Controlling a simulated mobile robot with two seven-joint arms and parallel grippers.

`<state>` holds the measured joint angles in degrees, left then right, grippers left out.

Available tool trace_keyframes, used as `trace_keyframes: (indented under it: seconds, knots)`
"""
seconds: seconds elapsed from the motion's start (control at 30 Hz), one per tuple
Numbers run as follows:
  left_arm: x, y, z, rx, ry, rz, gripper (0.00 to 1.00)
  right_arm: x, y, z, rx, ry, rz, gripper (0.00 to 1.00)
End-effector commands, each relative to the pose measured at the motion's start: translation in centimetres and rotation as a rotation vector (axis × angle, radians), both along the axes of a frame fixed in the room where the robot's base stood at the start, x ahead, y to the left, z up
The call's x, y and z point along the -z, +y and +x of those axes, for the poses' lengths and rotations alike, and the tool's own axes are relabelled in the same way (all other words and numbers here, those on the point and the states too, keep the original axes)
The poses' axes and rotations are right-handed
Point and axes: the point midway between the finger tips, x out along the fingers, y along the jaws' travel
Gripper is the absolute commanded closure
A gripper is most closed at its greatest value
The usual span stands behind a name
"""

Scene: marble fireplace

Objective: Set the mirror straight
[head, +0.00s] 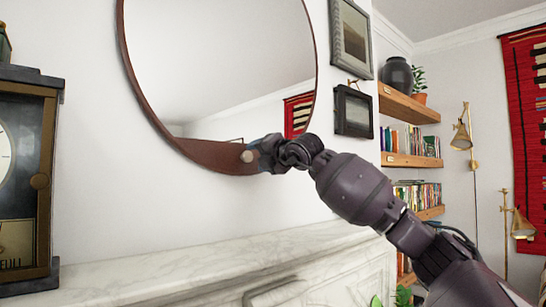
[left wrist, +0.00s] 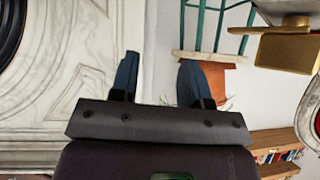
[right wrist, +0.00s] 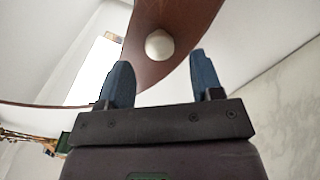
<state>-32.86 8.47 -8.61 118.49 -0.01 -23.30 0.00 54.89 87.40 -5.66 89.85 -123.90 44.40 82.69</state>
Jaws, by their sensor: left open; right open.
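A round mirror (head: 230,62) with a brown rim hangs on the white wall in the head view. The rim is broad at the bottom and carries a pale round knob (head: 247,156). My right gripper (head: 262,153) is at the lower rim, just right of the knob. In the right wrist view the open blue fingers of the right gripper (right wrist: 160,78) point at the rim, and the knob (right wrist: 159,45) shows beyond and between them. My left gripper (left wrist: 152,78) is open and empty in the left wrist view, away from the mirror. It does not show clearly in the head view.
A marble mantel (head: 200,265) runs below the mirror. A dark-cased clock (head: 28,175) stands at the left. Two framed pictures (head: 351,38) hang right of the mirror, near shelves (head: 410,160) with books. A terracotta pot (left wrist: 215,78) is beyond the left fingers.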

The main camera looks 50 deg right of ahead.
Motion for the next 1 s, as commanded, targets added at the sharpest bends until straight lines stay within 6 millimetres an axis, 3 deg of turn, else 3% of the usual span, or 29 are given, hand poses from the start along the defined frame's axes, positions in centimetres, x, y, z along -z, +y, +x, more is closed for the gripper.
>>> trace_keyframes:
  seconds: [0.6,1.0]
  knots:
    - [-0.1,-0.1,0.8,0.008,-0.013,0.002,0.57,0.1,0.6,-4.9,0.000,0.003,0.000,0.40]
    - [0.1,-0.1,0.3,0.000,-0.003,-0.002,0.57,0.0,0.8,-6.3,-0.001,0.001,-0.001,0.40]
